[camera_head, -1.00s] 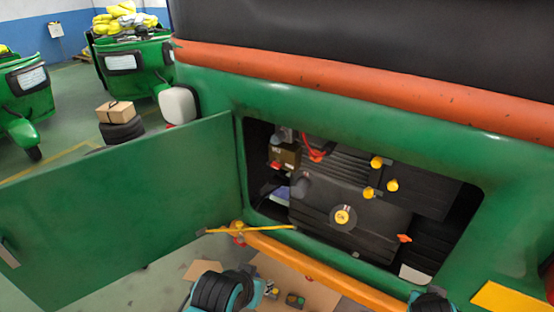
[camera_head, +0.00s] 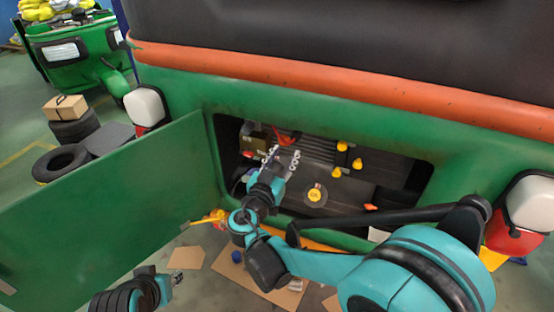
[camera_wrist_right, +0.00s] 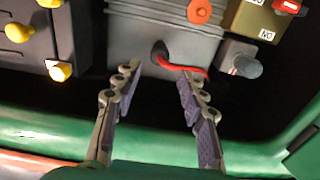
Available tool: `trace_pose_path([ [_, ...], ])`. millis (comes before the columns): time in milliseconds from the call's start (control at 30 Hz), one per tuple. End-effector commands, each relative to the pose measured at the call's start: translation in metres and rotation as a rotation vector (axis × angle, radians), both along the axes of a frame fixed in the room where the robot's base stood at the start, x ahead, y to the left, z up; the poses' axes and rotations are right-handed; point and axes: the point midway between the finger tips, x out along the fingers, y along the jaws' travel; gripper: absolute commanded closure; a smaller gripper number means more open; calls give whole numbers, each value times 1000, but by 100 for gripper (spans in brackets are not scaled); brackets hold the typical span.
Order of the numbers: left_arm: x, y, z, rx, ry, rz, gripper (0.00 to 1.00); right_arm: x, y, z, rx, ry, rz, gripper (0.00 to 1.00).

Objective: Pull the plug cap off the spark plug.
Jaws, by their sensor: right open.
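The red lead (camera_head: 285,138) shows in the upper left part of the engine bay. In the right wrist view the red lead (camera_wrist_right: 186,70) starts at a dark cap-like end (camera_wrist_right: 159,54) against a grey ribbed block (camera_wrist_right: 150,35) and runs right behind a fingertip. The spark plug itself is hidden. My right gripper (camera_head: 282,157) reaches into the bay; in the wrist view its open, empty fingers (camera_wrist_right: 158,78) straddle the line to the dark end, short of it. My left gripper (camera_head: 176,279) is low at the left, outside the bay, too small to read.
The green door (camera_head: 110,205) stands open left of the bay, whose green rim (camera_wrist_right: 60,135) frames my right gripper. A brown box (camera_wrist_right: 252,20) and a grey cylinder (camera_wrist_right: 245,66) sit right of the lead in the wrist view. Yellow caps (camera_head: 342,147) stand at the right.

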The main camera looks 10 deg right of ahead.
Motion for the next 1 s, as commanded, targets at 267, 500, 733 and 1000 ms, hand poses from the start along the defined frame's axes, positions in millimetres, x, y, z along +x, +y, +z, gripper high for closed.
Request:
trace_pose_path([
  [267, 0, 0, -1, 0, 0, 0, 67, 34, -25, 0, 0, 1, -3, 59],
  [500, 0, 0, -5, 0, 0, 0, 67, 57, -39, 0, 0, 2, -2, 59],
  [733, 0, 0, -5, 0, 0, 0, 67, 66, -45, 0, 0, 2, -1, 59],
  [1000, 0, 0, -5, 0, 0, 0, 67, 67, -46, 0, 0, 2, 0, 59],
])
